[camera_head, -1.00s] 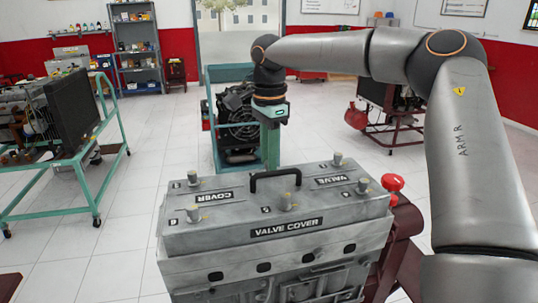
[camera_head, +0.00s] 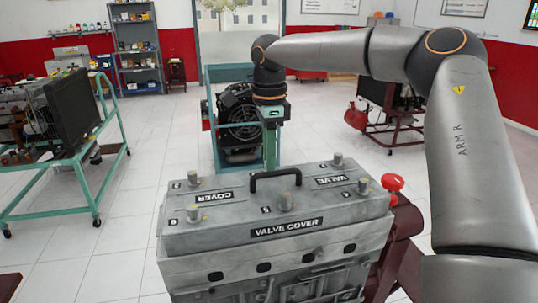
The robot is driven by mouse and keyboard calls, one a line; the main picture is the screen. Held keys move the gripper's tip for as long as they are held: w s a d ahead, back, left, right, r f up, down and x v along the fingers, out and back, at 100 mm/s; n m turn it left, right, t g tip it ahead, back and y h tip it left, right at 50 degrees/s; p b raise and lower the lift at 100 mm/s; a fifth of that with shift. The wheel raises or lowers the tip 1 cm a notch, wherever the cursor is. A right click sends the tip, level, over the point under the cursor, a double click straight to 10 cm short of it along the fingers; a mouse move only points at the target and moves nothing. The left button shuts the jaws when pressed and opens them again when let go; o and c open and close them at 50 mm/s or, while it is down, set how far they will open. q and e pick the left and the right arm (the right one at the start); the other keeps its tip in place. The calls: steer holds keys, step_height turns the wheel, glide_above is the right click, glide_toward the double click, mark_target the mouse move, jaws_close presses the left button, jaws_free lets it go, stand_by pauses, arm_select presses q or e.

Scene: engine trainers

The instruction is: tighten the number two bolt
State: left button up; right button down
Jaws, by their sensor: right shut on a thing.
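The grey valve cover (camera_head: 235,239) sits on top of the engine in the lower middle, with a black handle (camera_head: 275,175) and bolts standing up from it. I see bolts at the front left (camera_head: 192,213), front middle (camera_head: 286,201), front right (camera_head: 363,187), back left (camera_head: 193,178) and back right (camera_head: 338,159). The small numbers beside them are hard to read. My right gripper (camera_head: 270,160) reaches straight down behind the handle, shut at the back-middle bolt's place. That bolt and the fingertips are hidden. My left gripper is not in view.
A red knob (camera_head: 393,183) stands at the cover's right edge. A green-framed engine stand (camera_head: 214,78) is behind my right gripper. A green trolley (camera_head: 85,190) with an engine stands at left, and a dark red stand (camera_head: 395,132) at right. Tiled floor between is clear.

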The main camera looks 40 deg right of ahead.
steer(key=c, duration=0.7)
jaws_free()
steer(key=shift+c, duration=0.2)
steer(key=shift+r, duration=0.1)
step_height(320, 180, up, 12)
steer(key=shift+r, duration=0.25)
steer(key=shift+s+f, duration=0.1)
